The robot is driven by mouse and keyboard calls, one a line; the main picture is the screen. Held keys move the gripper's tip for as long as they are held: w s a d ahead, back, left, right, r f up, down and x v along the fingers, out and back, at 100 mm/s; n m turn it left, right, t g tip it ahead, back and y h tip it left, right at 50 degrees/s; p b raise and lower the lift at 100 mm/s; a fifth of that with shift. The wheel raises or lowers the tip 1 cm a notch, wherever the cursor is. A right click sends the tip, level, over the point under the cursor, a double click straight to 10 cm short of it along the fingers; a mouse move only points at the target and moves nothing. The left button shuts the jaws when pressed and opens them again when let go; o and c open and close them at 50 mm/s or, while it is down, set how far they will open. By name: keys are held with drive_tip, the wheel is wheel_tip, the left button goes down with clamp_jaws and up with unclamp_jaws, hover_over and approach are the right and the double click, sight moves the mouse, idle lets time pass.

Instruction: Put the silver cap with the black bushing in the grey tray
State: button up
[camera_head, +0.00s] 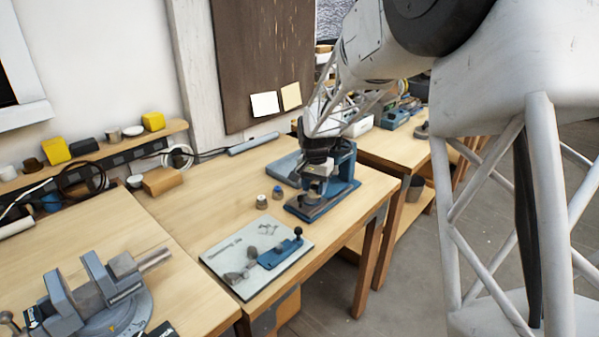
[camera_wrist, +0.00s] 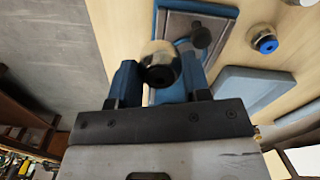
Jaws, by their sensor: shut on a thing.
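My gripper (camera_wrist: 158,72) is shut on a silver cap with a black bushing (camera_wrist: 160,62), between its two blue fingers in the wrist view. The cap's round silver body shows around the dark bushing. In the head view my gripper (camera_head: 318,178) is at the blue press (camera_head: 345,165), above its base; the held cap is hard to make out there. The grey tray (camera_head: 282,167) lies on the bench behind and left of the press. A blue-grey edge of it shows at the right in the wrist view (camera_wrist: 252,88).
Two small caps stand on the bench left of the press: one silver with a blue bushing (camera_head: 278,191), one paler (camera_head: 262,202). A white board (camera_head: 225,258) with a blue tool (camera_head: 282,253) lies nearer. A vise (camera_head: 100,290) is at front left. Bench between is clear.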

drive_tip(key=w+a+r, duration=0.1)
drive_tip(key=w+a, duration=0.2)
drive_tip(key=w, duration=2.3)
drive_tip(key=shift+a, duration=0.1)
drive_tip(key=shift+f, duration=3.1)
drive_tip(key=shift+f, duration=0.1)
drive_tip(key=shift+f, duration=1.75)
drive_tip(key=shift+f, duration=0.1)
